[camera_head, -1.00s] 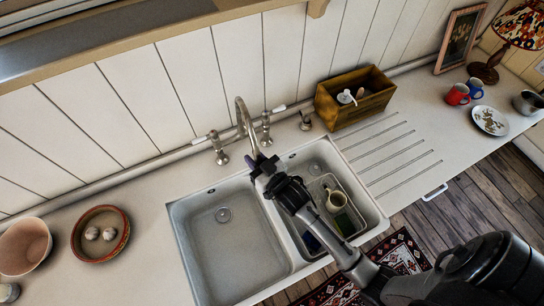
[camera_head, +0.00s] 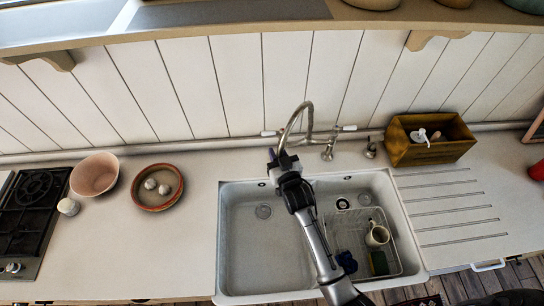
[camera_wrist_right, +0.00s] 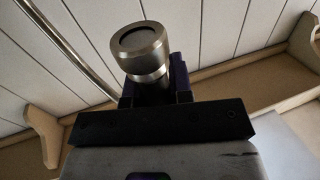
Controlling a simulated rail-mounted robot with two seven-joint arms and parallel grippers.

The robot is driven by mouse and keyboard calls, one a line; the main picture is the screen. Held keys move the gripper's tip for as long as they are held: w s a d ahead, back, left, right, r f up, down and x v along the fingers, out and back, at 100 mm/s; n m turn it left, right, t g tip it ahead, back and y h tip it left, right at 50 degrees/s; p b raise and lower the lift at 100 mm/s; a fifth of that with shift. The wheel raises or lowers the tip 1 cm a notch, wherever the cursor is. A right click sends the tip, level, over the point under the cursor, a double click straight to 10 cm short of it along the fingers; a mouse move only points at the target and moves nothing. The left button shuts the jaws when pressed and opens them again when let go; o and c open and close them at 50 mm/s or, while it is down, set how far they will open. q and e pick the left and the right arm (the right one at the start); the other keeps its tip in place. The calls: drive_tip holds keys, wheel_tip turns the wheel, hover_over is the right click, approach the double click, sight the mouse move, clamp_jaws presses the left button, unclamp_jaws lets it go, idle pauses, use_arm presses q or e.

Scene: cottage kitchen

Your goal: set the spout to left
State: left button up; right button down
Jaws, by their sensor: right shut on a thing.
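The metal spout (camera_head: 308,103) arches up from the tap behind the double sink and bends down to the left, toward the back rim of the left basin (camera_head: 262,240). My right gripper (camera_head: 276,160) is shut on the spout's lower end. In the right wrist view the round metal nozzle (camera_wrist_right: 140,45) sits between the purple-lined fingers (camera_wrist_right: 155,85) of this gripper. The gripper partly hides the nozzle in the head view. My left gripper is in neither view.
The right basin holds a wire rack (camera_head: 345,235) with a cream mug (camera_head: 377,235). A wooden box (camera_head: 430,150) stands at the right by the wall. A red-rimmed bowl (camera_head: 157,205), a pink bowl (camera_head: 94,174) and a hob (camera_head: 32,215) are on the left.

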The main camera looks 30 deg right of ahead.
drive_tip(key=shift+d+f, duration=0.15)
drive_tip(key=shift+d, duration=0.1)
drive_tip(key=c, duration=1.4)
unclamp_jaws()
drive_tip(key=shift+d, duration=0.1)
drive_tip(key=shift+o, duration=0.9)
drive_tip(key=shift+d, duration=0.1)
drive_tip(key=shift+o, duration=1)
drive_tip(key=s+a+b, duration=0.2)
drive_tip(key=s+a, duration=0.1)
drive_tip(key=s, duration=1)
drive_tip(key=shift+s+b, duration=0.25)
drive_tip(key=shift+b, duration=0.05)
